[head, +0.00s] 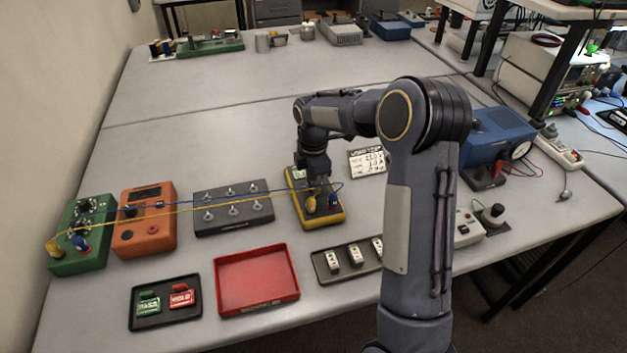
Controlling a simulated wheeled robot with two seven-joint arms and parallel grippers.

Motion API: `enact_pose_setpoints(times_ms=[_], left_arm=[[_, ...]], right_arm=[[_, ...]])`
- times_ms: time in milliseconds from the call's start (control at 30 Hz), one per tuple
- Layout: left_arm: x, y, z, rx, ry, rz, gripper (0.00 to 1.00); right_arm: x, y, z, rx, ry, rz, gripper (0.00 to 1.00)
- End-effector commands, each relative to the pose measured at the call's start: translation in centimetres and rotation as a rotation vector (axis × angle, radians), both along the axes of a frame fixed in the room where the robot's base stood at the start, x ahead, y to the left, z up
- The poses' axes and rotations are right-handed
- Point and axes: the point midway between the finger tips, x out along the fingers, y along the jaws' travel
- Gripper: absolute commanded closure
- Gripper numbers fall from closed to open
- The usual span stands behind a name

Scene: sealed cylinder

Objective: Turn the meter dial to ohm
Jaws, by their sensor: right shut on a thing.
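The yellow and dark meter (325,223) lies on the grey bench near the middle of the head view. A yellow plug (311,204) and a blue plug (333,200) sit at its lower end. My right gripper (314,184) points down onto the middle of the meter and is shut on its dial. The gripper covers the dial, so its pointer and markings cannot be read. Part of a pale display shows at the meter's upper end. My left gripper is not in view.
Yellow and blue leads run from the meter to a green box (80,258) at left. An orange box (146,236), a dark switch panel (233,221) and a red tray (257,305) stand nearby. A blue device (500,127) is at right.

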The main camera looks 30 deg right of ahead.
Motion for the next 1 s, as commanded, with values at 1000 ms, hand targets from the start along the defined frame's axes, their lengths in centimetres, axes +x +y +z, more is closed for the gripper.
enact_pose_setpoints(times_ms=[1000], left_arm=[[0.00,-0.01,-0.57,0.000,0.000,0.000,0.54]], right_arm=[[0.16,-0.09,0.11,-0.001,-0.002,-0.892,0.94]])
